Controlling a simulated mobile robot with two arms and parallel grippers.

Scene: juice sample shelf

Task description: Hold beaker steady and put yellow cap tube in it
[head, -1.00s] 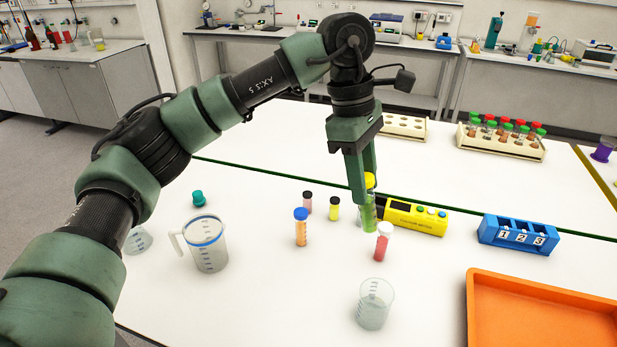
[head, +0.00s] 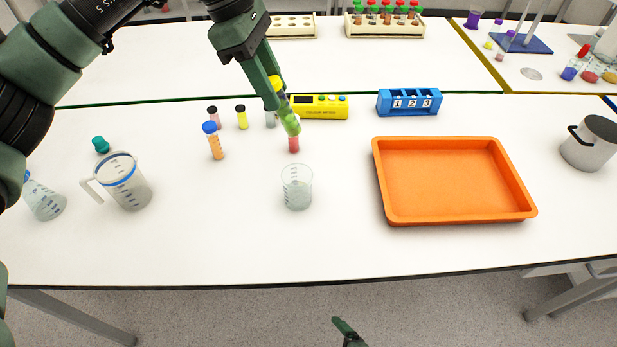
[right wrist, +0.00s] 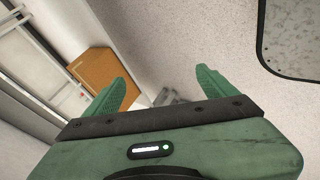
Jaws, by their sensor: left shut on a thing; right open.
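My left gripper (head: 281,104) is shut on the yellow cap tube (head: 291,124), which holds green liquid and hangs tilted above the white table. Its yellow cap shows at the fingers. The clear beaker (head: 297,188) stands upright on the table, nearer the front edge and below the tube in the picture; the two are apart. My right gripper (right wrist: 163,88) is open and empty in the right wrist view. In the head view only a finger part of it shows at the bottom, in front of the table.
An orange tray (head: 455,217) lies right of the beaker. A jug (head: 128,186) and a flask (head: 44,202) stand left. Small capped tubes, including a blue-capped one (head: 215,142), stand near a yellow colorimeter (head: 320,112) and a blue numbered rack (head: 410,106). Table around the beaker's front is clear.

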